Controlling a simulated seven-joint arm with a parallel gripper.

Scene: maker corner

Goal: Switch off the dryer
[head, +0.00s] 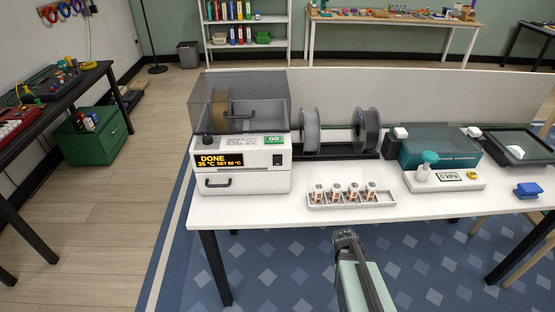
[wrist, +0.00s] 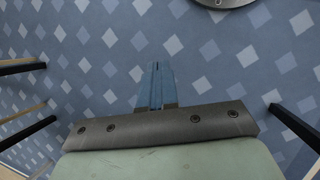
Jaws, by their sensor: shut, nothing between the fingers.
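The dryer (head: 243,180) is a white box at the left end of the white table in the head view. Its orange display (head: 220,160) reads DONE, 35 °C, SET 60 °C. A black rocker switch (head: 278,160) sits at the right of its front, and a dark knob (head: 208,141) at the upper left. Its smoky clear lid (head: 240,100) is down over a tan spool. A drawer handle is low on the front. My gripper (wrist: 155,70) is shut and empty, pointing at the blue floor in the wrist view. In the head view my arm is in front of the table, right of the dryer.
A tray (head: 352,202) of small labelled jars stands at the table's front edge. Two spools (head: 367,130) stand behind it. A teal-lidded device (head: 440,150) with a gauge and a blue object (head: 528,190) lie to the right. Floor before the table is free.

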